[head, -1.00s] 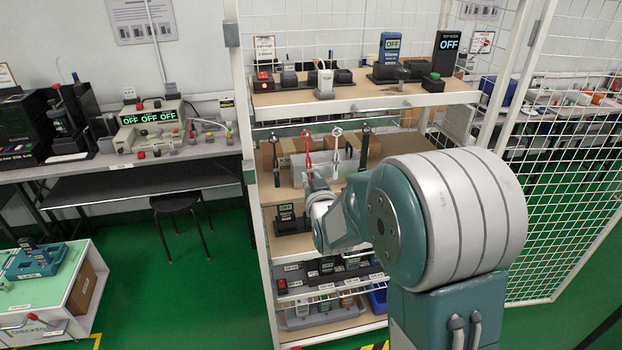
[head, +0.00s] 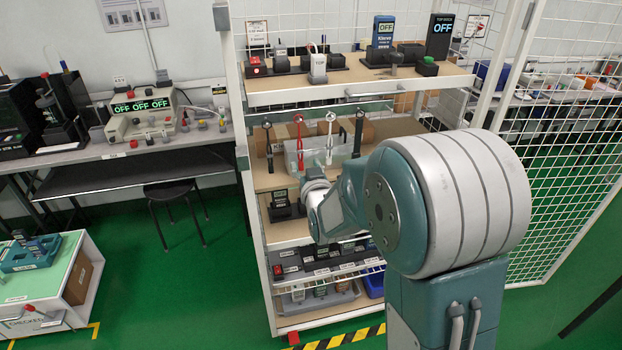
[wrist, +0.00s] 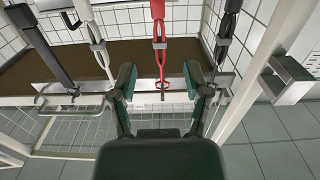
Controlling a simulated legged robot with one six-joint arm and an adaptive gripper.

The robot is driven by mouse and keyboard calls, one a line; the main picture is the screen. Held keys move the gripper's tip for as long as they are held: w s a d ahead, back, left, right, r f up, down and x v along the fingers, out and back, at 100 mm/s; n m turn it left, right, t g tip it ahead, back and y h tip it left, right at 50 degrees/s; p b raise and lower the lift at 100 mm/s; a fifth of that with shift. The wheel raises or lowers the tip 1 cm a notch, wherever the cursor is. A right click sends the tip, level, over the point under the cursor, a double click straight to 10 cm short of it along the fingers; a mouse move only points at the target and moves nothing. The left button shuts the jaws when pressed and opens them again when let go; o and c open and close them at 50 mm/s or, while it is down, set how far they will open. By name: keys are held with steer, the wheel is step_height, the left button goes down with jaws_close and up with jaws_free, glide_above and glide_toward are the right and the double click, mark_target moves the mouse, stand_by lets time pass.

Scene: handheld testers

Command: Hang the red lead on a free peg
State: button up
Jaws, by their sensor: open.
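The red lead (head: 298,133) hangs on the rack's upper rail in the head view, between a black lead (head: 268,146) on its left and a white lead (head: 330,137). Another black lead (head: 359,134) hangs furthest right. In the wrist view the red lead (wrist: 158,12) runs down between the fingers of my gripper (wrist: 160,80), with its grey clasp and small red end there. The fingers stand apart on either side of it, and I see no grip on it. In the head view my fingertips cannot be made out. I cannot tell which peg is free.
The rack's top shelf (head: 420,82) carries several testers and juts out above the leads. A mesh door (head: 555,190) stands open at the right. Lower shelves hold more devices. A bench (head: 170,142) with a stool (head: 172,190) is at the left.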

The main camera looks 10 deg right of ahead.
steer(key=s+r+g, duration=0.1)
steer(key=s+g, duration=0.5)
steer(key=s, duration=1.1)
steer(key=s+r+g, duration=0.2)
steer(key=s+g, duration=0.4)
steer(key=s, duration=1.1)
steer(key=shift+r, duration=0.25)
